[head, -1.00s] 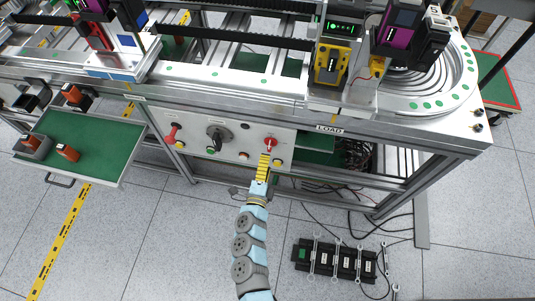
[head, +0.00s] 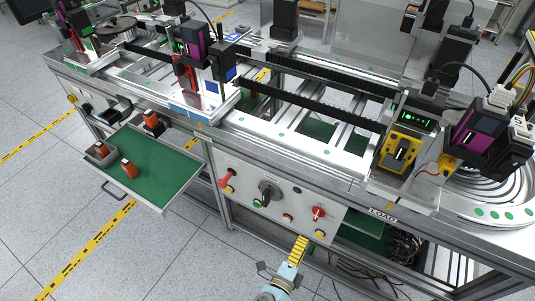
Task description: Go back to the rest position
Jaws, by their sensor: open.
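My gripper (head: 297,250) shows at the bottom centre of the head view, at the end of my light blue arm. Its yellow fingers point up toward the lower edge of the control panel (head: 245,187). The gripper is open, and I see nothing held in it. The panel carries a red handle (head: 226,179) at the left, a black rotary switch (head: 269,192) in the middle and a red switch (head: 319,213) at the right. From this view I cannot tell how far the fingertips are from the panel.
A green drawer tray (head: 160,172) sticks out at the left with several orange-and-black items on it. The conveyor frame (head: 330,155) with several machines runs above the panel. Cables hang under the frame at the right. The floor (head: 190,265) at the front left is clear.

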